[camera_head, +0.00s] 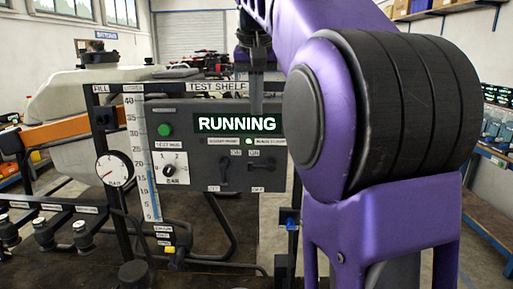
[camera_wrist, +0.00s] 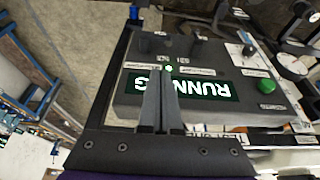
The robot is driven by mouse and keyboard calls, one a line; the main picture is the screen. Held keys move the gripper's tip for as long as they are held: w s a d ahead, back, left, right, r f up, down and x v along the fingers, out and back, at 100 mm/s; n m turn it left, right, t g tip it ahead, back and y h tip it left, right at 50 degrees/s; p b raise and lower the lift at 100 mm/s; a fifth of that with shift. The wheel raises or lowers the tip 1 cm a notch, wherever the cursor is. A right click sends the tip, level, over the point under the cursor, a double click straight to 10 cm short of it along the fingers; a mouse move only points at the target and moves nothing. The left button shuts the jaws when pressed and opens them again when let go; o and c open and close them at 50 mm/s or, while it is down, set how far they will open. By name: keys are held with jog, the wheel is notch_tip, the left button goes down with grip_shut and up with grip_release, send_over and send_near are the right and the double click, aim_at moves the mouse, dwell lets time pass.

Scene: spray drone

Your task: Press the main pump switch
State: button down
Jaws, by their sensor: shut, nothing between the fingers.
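The grey control panel (camera_head: 190,185) under the "TEST SHELF" sign has a display (camera_head: 236,124) reading RUNNING. Below the display are two small labels, too small to read surely, and a lit indicator (camera_head: 249,141). Under them are two dark switches, a left one (camera_head: 224,176) and a right one (camera_head: 256,170), with ON above and OFF below. Which is the main pump switch I cannot tell surely. My gripper (camera_head: 256,113) is shut and empty, pointing down in front of the display. In the wrist view its fingers (camera_wrist: 162,78) overlap the display (camera_wrist: 218,90).
A green button (camera_head: 165,130) and a rotary knob (camera_head: 170,170) sit on the panel's left side. A scale and a round gauge (camera_head: 114,169) stand left of it. A pale tank (camera_head: 85,95) is behind at left.

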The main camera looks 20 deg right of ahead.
jog(key=b+x, duration=0.1)
jog(key=x, duration=0.3)
jog(key=b+x, duration=0.1)
jog(key=x, duration=0.4)
jog(key=b+x, duration=0.2)
jog(key=x, duration=0.3)
jog(key=shift+s+a, duration=0.1)
jog(key=shift+s, duration=0.15)
jog(key=shift+f, duration=0.1)
jog(key=shift+w+a+f+h+p, duration=0.15)
jog(key=shift+a+h+p, duration=0.15)
jog(key=shift+h+p, duration=0.25)
jog(key=shift+w+a+f+n+g+h+p, duration=0.1)
jog(key=shift+a+f+n+g+h+p, duration=0.25)
jog(key=shift+h+p, duration=0.25)
jog(key=shift+w+a+f+n+g+h+p, duration=0.15)
jog(key=shift+f+n+g+h, duration=0.3)
jog(key=shift+f+h, duration=0.85)
jog(key=shift+s+a+f+n+g+h+p, duration=0.1)
jog(key=shift+f+n+g+h+p, duration=0.35)
jog(key=shift+h, duration=1.6)
jog(key=shift+w+a+f+n+g+h+p, duration=0.1)
jog(key=shift+f+n+g+h, duration=0.15)
jog(key=shift+f+g+h, duration=1)
jog(key=shift+d+r+t+h, duration=0.1)
jog(key=shift+r+t+h, duration=0.15)
jog(key=shift+t+h, duration=0.35)
